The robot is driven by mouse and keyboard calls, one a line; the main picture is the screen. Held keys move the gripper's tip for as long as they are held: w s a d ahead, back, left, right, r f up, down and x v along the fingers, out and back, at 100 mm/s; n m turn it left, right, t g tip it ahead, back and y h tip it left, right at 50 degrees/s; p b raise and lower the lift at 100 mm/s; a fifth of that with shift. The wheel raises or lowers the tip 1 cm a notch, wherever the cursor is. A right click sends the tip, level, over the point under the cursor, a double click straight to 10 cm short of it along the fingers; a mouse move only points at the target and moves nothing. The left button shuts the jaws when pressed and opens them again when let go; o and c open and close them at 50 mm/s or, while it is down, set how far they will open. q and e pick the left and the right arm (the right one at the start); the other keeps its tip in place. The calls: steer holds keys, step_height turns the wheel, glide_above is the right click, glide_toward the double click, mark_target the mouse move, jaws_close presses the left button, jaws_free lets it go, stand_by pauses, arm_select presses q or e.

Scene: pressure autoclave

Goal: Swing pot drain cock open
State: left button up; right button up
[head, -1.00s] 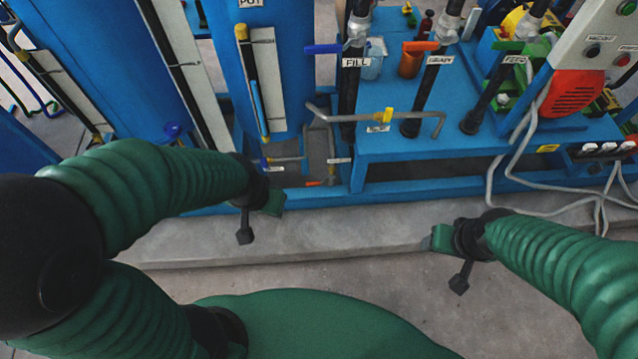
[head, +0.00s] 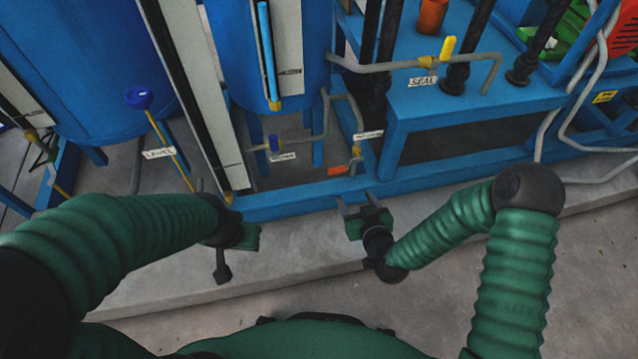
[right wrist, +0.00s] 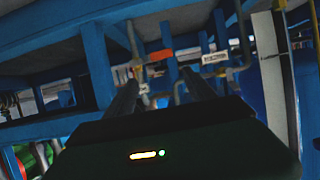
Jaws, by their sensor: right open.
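Two small cocks sit on the thin grey pipes low under the blue pot (head: 225,60). One has a blue handle (head: 275,143) with a white tag (head: 283,157) below it. The other has an orange handle (head: 338,170), with a tag (head: 368,135) above it. The tag lettering is too small to read surely, so I cannot tell which is the pot drain cock. My right gripper (head: 355,203) is open and empty, below and apart from the orange handle. The orange handle (right wrist: 160,55) also shows ahead between the fingers in the right wrist view. My left gripper (head: 243,238) is low at left; its jaws are unclear.
A blue frame rail (head: 290,200) runs along the floor between my grippers and the cocks. A yellow-handled seal valve (head: 447,48) is at upper right. A level rod with a blue knob (head: 139,97) stands at left. The concrete in front is clear.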

mark_target(338, 170)
steer(key=b+x, duration=0.3)
steer(key=x, duration=0.5)
steer(key=b+x, duration=0.4)
steer(key=x, duration=0.4)
steer(key=shift+w+a, duration=0.2)
steer(key=shift+a, duration=0.1)
steer(key=shift+w+a, duration=0.1)
steer(key=shift+w, duration=0.3)
jaws_close()
